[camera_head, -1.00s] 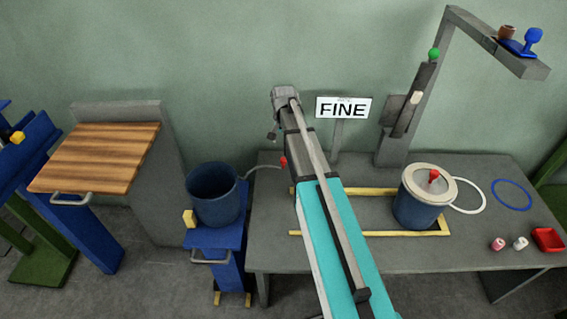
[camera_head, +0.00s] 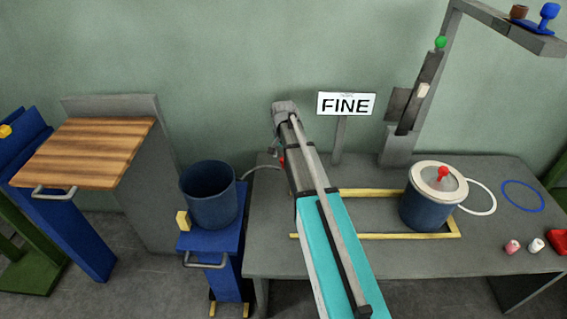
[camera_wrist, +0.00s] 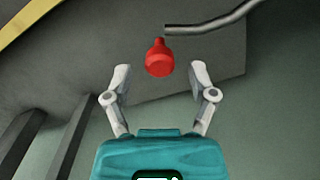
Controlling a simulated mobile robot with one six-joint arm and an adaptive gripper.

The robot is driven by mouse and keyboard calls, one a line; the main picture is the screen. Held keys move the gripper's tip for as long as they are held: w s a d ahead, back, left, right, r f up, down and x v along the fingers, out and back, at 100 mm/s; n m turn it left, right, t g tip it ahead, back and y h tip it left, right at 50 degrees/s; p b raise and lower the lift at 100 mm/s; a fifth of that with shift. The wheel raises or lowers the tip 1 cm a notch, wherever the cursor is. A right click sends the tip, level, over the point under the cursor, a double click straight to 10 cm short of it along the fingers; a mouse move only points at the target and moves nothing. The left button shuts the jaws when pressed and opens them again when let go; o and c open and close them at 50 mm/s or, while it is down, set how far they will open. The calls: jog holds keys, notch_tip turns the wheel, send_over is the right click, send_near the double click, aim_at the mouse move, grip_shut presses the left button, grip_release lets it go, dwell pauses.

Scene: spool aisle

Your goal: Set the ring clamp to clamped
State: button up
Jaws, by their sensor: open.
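No part is labelled as the ring clamp. A red knob (camera_wrist: 160,60) sits by the end of a bent grey rod (camera_wrist: 212,25) in the wrist view. In the head view a thin curved rod (camera_head: 262,168) runs from near the open blue drum (camera_head: 209,205) to a bit of red (camera_head: 282,161) beside my arm, mostly hidden. My gripper (camera_wrist: 160,70) is open, its two fingers apart on either side of the knob. The knob is just beyond the fingertips, and no contact shows. Whether a clamp is open or closed cannot be told.
A grey bench (camera_head: 290,258) carries a lidded blue drum (camera_head: 425,212) with a red top knob, inside a yellow frame (camera_head: 380,237). A FINE sign (camera_head: 346,104) and a post with a green ball (camera_head: 440,42) stand behind. A blue stand (camera_head: 228,265) bears the open drum.

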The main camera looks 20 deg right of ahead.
jog(key=shift+f+b, duration=0.4)
jog(key=shift+f, duration=0.25)
jog(key=shift+c, duration=0.2)
grip_shut()
